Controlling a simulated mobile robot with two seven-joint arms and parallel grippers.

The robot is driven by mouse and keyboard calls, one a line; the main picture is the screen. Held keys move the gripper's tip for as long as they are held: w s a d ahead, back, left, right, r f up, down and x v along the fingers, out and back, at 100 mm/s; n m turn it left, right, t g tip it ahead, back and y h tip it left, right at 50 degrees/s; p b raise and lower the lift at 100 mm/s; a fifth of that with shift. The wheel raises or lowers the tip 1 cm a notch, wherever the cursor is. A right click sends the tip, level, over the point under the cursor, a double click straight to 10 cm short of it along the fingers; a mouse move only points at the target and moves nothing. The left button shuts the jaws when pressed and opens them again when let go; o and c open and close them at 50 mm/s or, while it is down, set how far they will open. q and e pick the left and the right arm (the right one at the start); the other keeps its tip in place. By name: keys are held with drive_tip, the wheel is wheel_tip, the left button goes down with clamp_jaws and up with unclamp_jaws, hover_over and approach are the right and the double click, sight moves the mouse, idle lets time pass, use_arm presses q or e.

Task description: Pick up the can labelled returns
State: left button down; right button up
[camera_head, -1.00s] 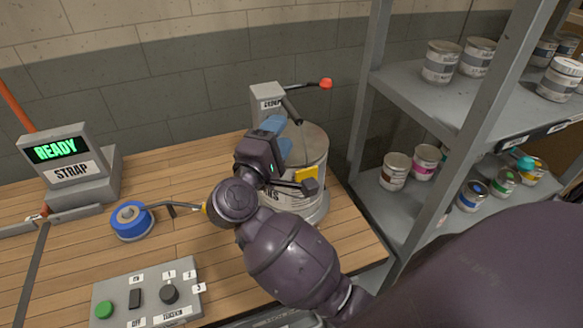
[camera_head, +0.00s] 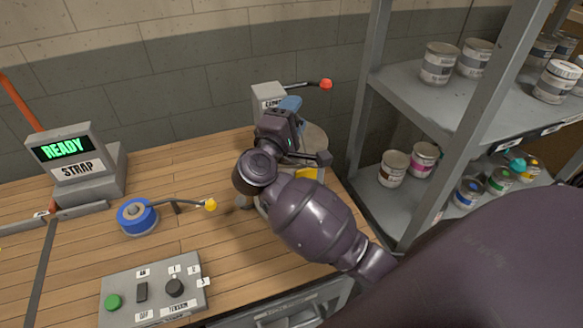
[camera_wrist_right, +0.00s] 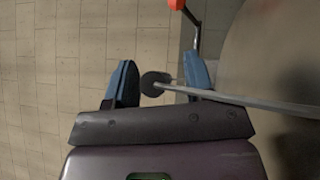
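A large grey can (camera_head: 315,136) stands on the wooden bench, mostly hidden behind my right arm, and its label cannot be read now. My right gripper (camera_head: 290,107) is over the can's upper left side, with its blue fingertips pointing away toward the wall. In the right wrist view its two blue fingers (camera_wrist_right: 160,78) are apart. A dark round end on a thin grey rod (camera_wrist_right: 240,98), perhaps the can's handle, shows between them. The can's rounded grey surface (camera_wrist_right: 285,60) fills the right of that view. My left gripper is not in view.
A grey post with a red-knobbed lever (camera_head: 325,84) stands behind the can. A blue tape roll (camera_head: 137,216), a control box (camera_head: 155,287) and a READY display (camera_head: 62,149) are on the bench. A shelf rack (camera_head: 425,95) with several small cans stands close at right.

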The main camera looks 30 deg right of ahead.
clamp_jaws()
idle(0.3)
